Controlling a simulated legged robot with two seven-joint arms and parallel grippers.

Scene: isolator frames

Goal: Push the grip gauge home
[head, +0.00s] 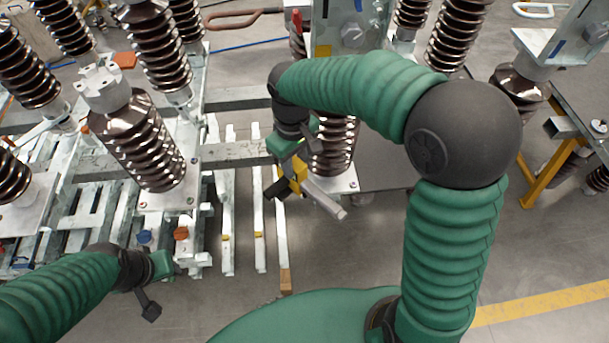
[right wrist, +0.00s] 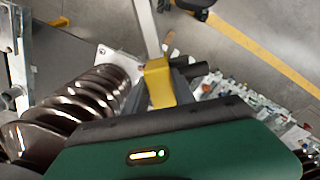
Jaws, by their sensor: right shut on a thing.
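The grip gauge shows as a yellow block (head: 295,174) with a pale grey bar (head: 325,200) slanting down to the right. My right gripper (head: 291,167) is shut on the yellow part, beside a brown ribbed insulator (head: 334,148). In the right wrist view the yellow block (right wrist: 159,83) sits between the dark fingers, and the grey bar (right wrist: 148,30) runs away from it. The bar's far end appears free in the head view. Where the gauge seats I cannot tell. My left gripper (head: 149,306) hangs low at the left, apart from the gauge; its finger opening is unclear.
Brown ribbed insulators (head: 142,145) stand on galvanised steel frames (head: 235,153) at the left and back. Pale rails (head: 229,215) lie on the floor below. A yellow-legged stand (head: 548,172) is at the right. Grey floor is open in front, with a yellow line (head: 540,305).

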